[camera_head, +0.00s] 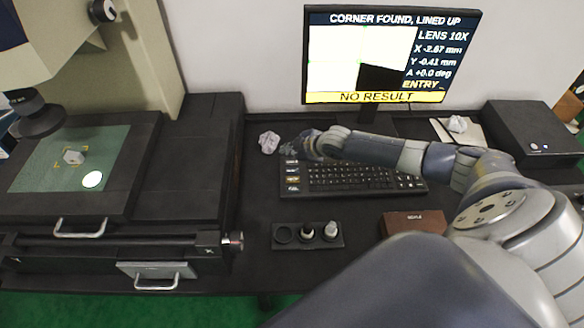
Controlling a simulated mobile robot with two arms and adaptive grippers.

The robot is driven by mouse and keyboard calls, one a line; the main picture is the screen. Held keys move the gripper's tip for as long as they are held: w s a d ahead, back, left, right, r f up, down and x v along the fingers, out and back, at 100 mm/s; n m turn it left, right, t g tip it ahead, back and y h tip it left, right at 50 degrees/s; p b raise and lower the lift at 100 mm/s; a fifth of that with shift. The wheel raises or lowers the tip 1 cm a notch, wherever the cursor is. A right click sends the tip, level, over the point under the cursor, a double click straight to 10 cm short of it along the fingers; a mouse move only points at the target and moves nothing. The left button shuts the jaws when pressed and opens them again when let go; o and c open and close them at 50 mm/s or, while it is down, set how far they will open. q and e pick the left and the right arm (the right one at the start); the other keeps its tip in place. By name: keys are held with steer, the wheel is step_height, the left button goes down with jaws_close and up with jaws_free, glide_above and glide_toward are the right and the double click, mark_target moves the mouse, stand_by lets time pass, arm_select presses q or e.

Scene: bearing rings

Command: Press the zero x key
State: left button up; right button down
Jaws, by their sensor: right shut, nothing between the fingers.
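The black keyboard (345,180) lies on the dark desk below the monitor. A column of larger labelled keys (292,179) runs down its left end; the labels are too small to read. My right gripper (288,150) is shut and empty, at the top left end of the keyboard, over or just above the upper keys of that column. It hides the topmost key there, and I cannot tell whether it touches. The monitor (365,45) reads "CORNER FOUND, LINED UP", LENS 10X, X -2.67 mm, Y -0.41 mm, A +0.0 deg, ENTRY, and "NO RESULT". My left gripper is out of view.
A measuring machine with a glass stage (110,150) and a small part (73,157) stands at left. A lens holder (284,246), a brown box (400,221) and a black box (528,125) are on the desk.

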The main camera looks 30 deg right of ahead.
mark_target(290, 164)
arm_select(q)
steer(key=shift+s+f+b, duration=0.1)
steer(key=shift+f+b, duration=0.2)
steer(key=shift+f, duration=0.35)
arm_select(e)
steer(key=shift+f, duration=1)
steer(key=shift+f, duration=0.1)
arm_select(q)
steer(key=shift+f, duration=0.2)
arm_select(e)
steer(key=shift+f, duration=0.3)
arm_select(q)
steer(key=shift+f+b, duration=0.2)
steer(key=shift+b, duration=0.2)
arm_select(e)
steer(key=shift+f, duration=0.35)
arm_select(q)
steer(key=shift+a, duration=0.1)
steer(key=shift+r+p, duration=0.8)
arm_select(e)
steer(key=shift+r, duration=0.8)
step_height(290, 164, up, 5)
steer(key=p, duration=0.4)
steer(key=shift+p, duration=0.4)
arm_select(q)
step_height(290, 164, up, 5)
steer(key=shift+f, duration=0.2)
